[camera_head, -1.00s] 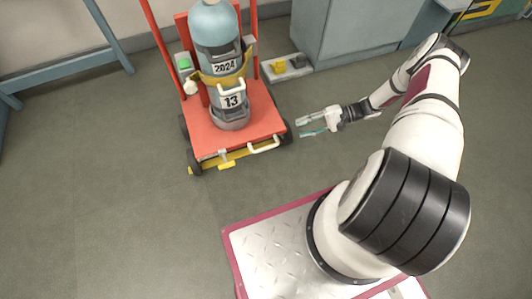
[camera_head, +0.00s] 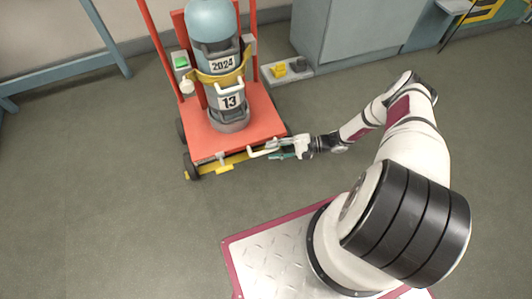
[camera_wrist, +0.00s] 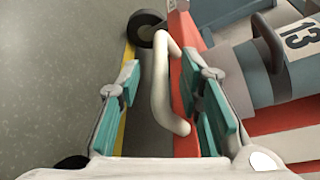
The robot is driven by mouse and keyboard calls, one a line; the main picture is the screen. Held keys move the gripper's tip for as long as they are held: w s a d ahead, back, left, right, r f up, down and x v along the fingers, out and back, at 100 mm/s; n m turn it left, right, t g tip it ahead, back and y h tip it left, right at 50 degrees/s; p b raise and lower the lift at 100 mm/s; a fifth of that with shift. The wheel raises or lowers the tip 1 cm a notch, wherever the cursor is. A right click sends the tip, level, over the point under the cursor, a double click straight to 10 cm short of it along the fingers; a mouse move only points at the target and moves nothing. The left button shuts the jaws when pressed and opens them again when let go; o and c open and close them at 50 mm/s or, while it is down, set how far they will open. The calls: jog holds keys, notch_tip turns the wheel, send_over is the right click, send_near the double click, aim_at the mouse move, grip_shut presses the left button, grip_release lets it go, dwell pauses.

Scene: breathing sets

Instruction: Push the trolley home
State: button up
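The red trolley (camera_head: 258,115) stands on the floor at upper left of centre, carrying an upright grey-blue cylinder (camera_head: 208,52) marked 2024 and 13. A small white handle (camera_head: 263,151) sits at its front edge, beside a yellow bar with a pedal (camera_head: 224,167). My gripper (camera_head: 277,149) is at the right end of that handle. In the wrist view the handle (camera_wrist: 160,85) lies between the two teal-padded fingers of my open gripper (camera_wrist: 165,95), with gaps visible on both sides. The trolley's far wheels are partly hidden.
A floor plate (camera_head: 300,76) with a yellow block (camera_head: 279,70) and a dark block lies just right of the trolley, before a grey-blue cabinet (camera_head: 345,35). A blue frame (camera_head: 75,72) stands at left. The floor at left and in front is clear.

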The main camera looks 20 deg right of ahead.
jog(key=shift+b+x, duration=0.35)
jog(key=shift+x, duration=1.35)
grip_shut()
